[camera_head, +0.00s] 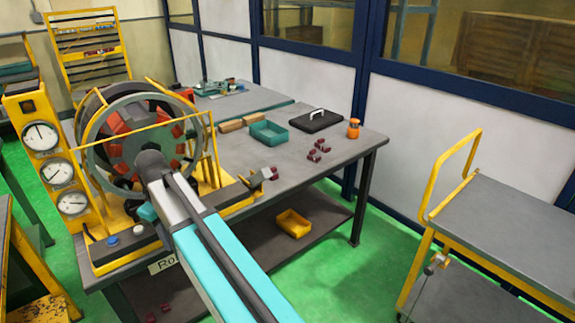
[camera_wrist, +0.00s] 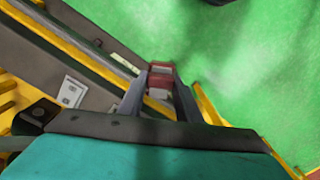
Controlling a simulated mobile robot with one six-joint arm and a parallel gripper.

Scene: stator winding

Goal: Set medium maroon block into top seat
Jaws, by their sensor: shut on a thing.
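My gripper (camera_wrist: 160,95) is shut on a maroon block (camera_wrist: 160,72) with a paler band, held between the grey fingertips in the wrist view. In the head view my arm crosses in front of the stator, and I cannot make out the fingertips or the held block. The stator (camera_head: 92,125) is a large grey ring in a yellow frame on the bench, with red-orange pieces (camera_head: 117,122) around its inside. My arm hides its lower middle, and I cannot tell the top seat clearly. Several other maroon blocks (camera_head: 318,150) lie on the bench to the right.
The bench (camera_head: 345,150) also carries a teal bin (camera_head: 268,132), a black case (camera_head: 314,121) and an orange container (camera_head: 353,128). A panel of dials (camera_head: 58,168) stands left of the stator. A yellow-railed cart (camera_head: 500,225) stands at the right, with open green floor between.

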